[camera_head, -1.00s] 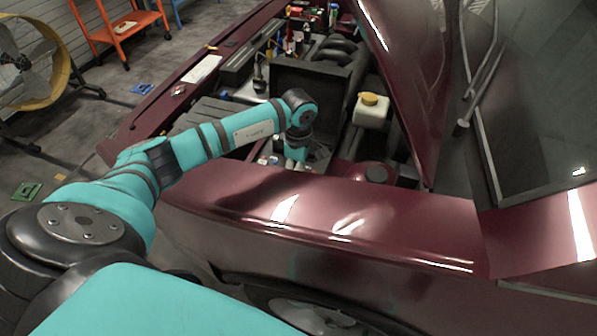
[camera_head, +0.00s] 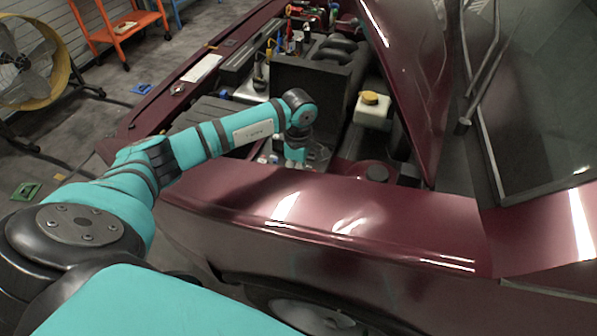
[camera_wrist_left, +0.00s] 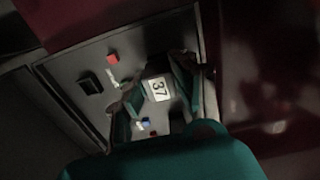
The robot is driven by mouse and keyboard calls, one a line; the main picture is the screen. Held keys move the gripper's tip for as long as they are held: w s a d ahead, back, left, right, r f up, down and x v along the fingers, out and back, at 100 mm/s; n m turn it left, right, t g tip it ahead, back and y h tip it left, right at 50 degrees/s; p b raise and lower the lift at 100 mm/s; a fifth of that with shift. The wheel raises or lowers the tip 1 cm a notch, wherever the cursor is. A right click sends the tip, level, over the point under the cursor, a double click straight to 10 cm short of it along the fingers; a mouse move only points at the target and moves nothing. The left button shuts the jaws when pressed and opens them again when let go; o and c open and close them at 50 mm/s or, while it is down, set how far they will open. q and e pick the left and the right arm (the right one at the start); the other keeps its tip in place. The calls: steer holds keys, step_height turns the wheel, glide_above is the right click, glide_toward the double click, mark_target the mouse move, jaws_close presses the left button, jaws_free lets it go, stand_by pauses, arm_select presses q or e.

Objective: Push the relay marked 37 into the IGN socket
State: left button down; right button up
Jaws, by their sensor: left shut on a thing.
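The relay marked 37 (camera_wrist_left: 158,89) is a dark block with a white label, seen in the left wrist view. My left gripper (camera_wrist_left: 160,84) is shut on it, with one finger on either side. The gripper and relay are over a grey box floor (camera_wrist_left: 72,68) in the engine bay. The IGN socket cannot be made out, and the relay's underside is hidden. In the head view my left wrist reaches down into the bay and the fingers are mostly hidden behind the fender. My right gripper is in neither view.
A red piece (camera_wrist_left: 113,58), a black block (camera_wrist_left: 90,82) and small blue and white pieces (camera_wrist_left: 144,123) sit around the gripper. The maroon fender (camera_head: 330,215) lies in front of the bay. A yellow-capped reservoir (camera_head: 372,111) stands right of my wrist.

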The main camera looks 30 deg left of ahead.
arm_select(q)
steer(key=shift+f, duration=0.25)
steer(key=c, duration=1)
jaws_free()
steer(key=shift+o, duration=0.2)
step_height(320, 180, up, 12)
